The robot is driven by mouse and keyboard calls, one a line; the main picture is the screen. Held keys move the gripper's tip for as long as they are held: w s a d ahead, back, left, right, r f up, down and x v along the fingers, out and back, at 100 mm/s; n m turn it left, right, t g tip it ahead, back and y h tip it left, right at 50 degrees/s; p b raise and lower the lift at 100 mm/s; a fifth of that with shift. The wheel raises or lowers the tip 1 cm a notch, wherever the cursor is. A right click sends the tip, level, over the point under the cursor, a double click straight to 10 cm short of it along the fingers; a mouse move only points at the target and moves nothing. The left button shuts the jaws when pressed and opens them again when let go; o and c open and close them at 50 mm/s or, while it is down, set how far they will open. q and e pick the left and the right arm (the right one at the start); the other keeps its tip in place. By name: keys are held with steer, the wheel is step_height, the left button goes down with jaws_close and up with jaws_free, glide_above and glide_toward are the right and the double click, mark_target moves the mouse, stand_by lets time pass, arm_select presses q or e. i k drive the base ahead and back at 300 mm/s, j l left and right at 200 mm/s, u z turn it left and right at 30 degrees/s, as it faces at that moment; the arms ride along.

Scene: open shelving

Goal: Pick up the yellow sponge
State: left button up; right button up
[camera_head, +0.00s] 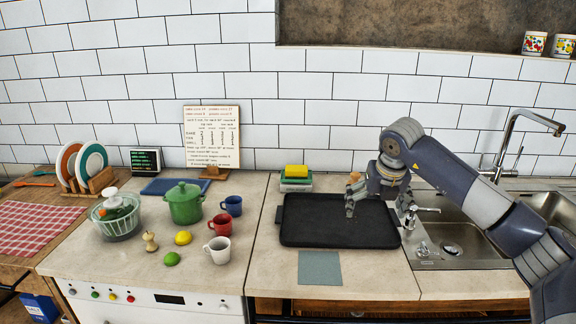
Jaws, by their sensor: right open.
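My right gripper (379,211) is open and empty, above the right part of the black tray (310,234). It is to the right of the sponge and clearly apart from it. My left gripper is not in view.
The sink (450,247) with its tall faucet lies under and beside my right arm. Left of the tray are a red mug (220,224), a blue mug (232,206), a white mug (218,250) and a green pot (184,203). A grey-blue cloth (320,268) lies in front.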

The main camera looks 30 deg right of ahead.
mark_target(292, 172)
steer(key=i, duration=1.4)
